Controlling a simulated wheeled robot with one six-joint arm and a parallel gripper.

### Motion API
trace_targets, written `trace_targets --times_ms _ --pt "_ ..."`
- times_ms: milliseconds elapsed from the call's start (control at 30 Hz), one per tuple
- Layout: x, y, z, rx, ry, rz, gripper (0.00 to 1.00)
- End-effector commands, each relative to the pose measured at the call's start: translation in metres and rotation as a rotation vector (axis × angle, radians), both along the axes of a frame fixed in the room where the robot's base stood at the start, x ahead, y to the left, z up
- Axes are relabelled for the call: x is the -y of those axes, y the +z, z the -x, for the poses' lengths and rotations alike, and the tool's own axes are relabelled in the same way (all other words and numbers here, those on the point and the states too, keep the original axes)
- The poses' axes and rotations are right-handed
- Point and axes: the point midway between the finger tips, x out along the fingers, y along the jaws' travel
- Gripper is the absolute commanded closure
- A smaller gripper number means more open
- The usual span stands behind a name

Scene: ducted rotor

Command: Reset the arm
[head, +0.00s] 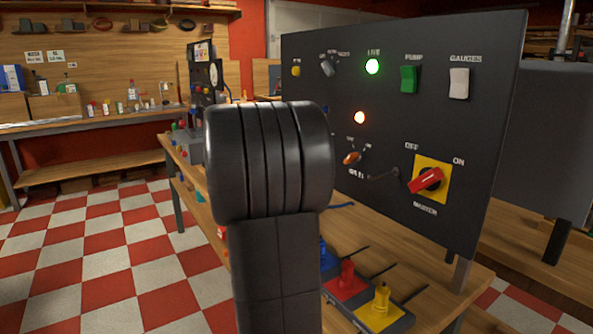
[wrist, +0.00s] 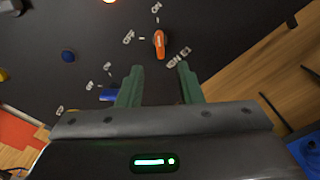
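My gripper (wrist: 159,69) shows in the wrist view with two green fingers apart and nothing between them. It is open. An orange knob (wrist: 159,44) on the black panel lies just beyond the gap between the fingertips; I see no contact. In the head view my dark arm fills the middle and hides the gripper and the left part of the panel (head: 490,120). The orange knob (head: 351,157) shows there just right of my arm.
The panel also carries a lit green lamp (head: 372,66), a lit orange lamp (head: 360,117), a green rocker (head: 409,79), a white rocker (head: 459,83) and a red master switch (head: 425,181). Red and yellow plugs (head: 380,305) stand on the bench below. Checkered floor (head: 100,250) is open at left.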

Motion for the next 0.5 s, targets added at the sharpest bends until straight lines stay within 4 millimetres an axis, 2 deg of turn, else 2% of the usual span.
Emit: trace_targets --times_ms 33,300,500 --pt "0.009 -0.001 -0.005 0.0 -0.006 0.0 0.67" --pt "0.049 -0.001 -0.031 -0.001 -0.004 0.001 0.67" --pt "0.069 0.0 -0.045 -0.001 -0.002 0.0 0.67"
